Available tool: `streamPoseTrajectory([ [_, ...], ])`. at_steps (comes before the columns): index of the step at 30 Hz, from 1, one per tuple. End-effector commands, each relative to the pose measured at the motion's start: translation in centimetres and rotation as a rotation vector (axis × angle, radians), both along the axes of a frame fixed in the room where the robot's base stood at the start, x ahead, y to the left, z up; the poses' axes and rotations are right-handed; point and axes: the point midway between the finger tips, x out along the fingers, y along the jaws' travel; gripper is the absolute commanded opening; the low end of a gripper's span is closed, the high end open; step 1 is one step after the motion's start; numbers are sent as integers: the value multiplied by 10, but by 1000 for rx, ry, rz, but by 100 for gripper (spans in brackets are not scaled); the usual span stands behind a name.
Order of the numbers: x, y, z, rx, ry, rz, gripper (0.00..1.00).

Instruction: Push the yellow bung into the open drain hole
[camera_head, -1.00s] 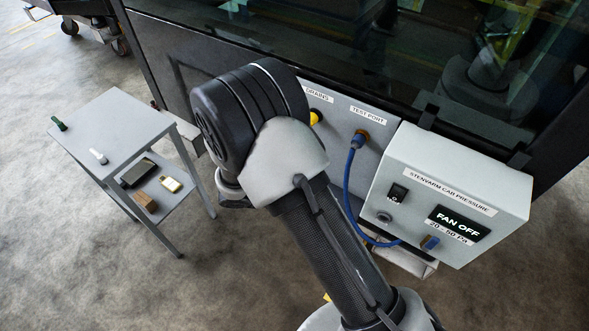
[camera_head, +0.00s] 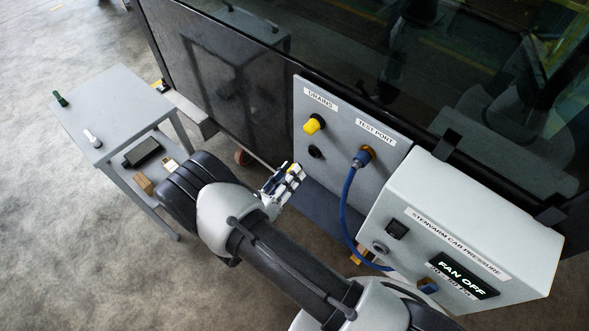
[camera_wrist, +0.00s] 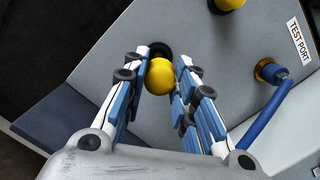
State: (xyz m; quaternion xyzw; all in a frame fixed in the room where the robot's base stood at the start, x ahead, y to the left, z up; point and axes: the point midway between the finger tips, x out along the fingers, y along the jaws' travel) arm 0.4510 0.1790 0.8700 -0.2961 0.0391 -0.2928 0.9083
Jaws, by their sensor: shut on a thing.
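My gripper (camera_head: 290,174) is shut on a yellow bung (camera_wrist: 160,77), whose round end shows between the fingertips in the wrist view. In the head view the gripper is in front of the grey drains panel (camera_head: 340,188), below and left of the open drain hole (camera_head: 315,151). In the wrist view the dark hole (camera_wrist: 159,48) shows just beyond the bung, partly hidden by it and the fingers. I cannot tell whether the bung touches the hole's rim. A second yellow bung (camera_head: 313,125) sits in the upper drain, under the DRAINS label.
A blue hose (camera_head: 348,198) runs from the test port down to the right. A grey control box (camera_head: 465,225) reading FAN OFF juts out at the right. A grey trolley (camera_head: 120,110) with small items stands at the left. Dark glass rises behind the panel.

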Motion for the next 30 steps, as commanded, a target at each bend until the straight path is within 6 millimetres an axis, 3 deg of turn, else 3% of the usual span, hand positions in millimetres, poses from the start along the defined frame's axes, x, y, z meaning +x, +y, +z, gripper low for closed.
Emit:
streamPoseTrajectory([
  [10, 5, -5, 0, 1, 1, -3, 9],
  [30, 45, -35, 0, 1, 1, -3, 9],
])
